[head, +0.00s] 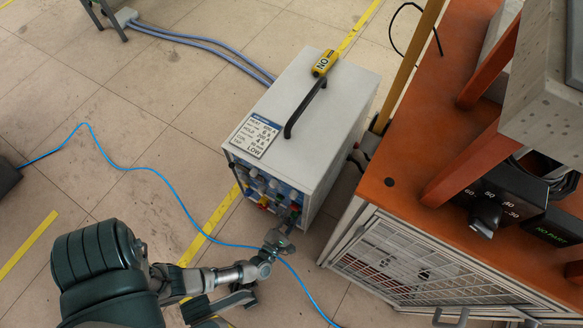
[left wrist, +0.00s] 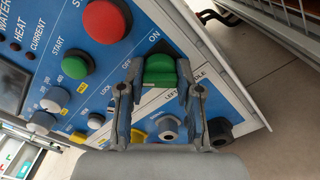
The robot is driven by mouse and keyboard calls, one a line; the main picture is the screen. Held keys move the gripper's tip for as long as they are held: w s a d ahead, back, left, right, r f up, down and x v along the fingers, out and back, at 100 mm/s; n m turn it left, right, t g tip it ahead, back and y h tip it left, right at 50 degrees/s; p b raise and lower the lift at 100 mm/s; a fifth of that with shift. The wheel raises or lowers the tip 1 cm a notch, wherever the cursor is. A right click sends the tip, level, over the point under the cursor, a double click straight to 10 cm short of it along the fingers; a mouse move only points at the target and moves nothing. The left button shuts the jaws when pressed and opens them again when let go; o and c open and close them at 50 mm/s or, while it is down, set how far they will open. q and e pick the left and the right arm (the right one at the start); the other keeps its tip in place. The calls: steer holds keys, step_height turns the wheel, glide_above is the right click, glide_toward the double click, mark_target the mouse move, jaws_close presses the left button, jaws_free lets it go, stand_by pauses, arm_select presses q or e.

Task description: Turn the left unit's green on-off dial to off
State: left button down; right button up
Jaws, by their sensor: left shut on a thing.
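The heater unit (head: 308,112) is a light grey box with a black top handle, standing on the floor. Its blue control panel (left wrist: 75,60) faces my left arm. The green dial (left wrist: 160,70) sits near the panel's edge, between the printed words ON and OFF. My left gripper (left wrist: 158,82) is shut on the dial, one finger on each side of it. In the head view the left gripper (head: 276,243) is at the panel's lower right. The fingers hide the dial's sides, and I cannot tell which word it points to. My right gripper is not in view.
A red button (left wrist: 105,20) and several small knobs are close to the fingers on the panel. An orange-topped bench (head: 420,130) with a mesh front stands right of the unit. A blue cable (head: 165,180) crosses the tiled floor near my arm.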

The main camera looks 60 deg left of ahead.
arm_select(q)
steer(key=shift+s+a+f, duration=0.1)
steer(key=shift+a+f, duration=0.05)
steer(key=shift+f, duration=0.1)
stand_by(0.3)
steer(key=c, duration=0.8)
jaws_free()
steer(key=shift+o, duration=0.2)
steer(key=shift+r, duration=0.15)
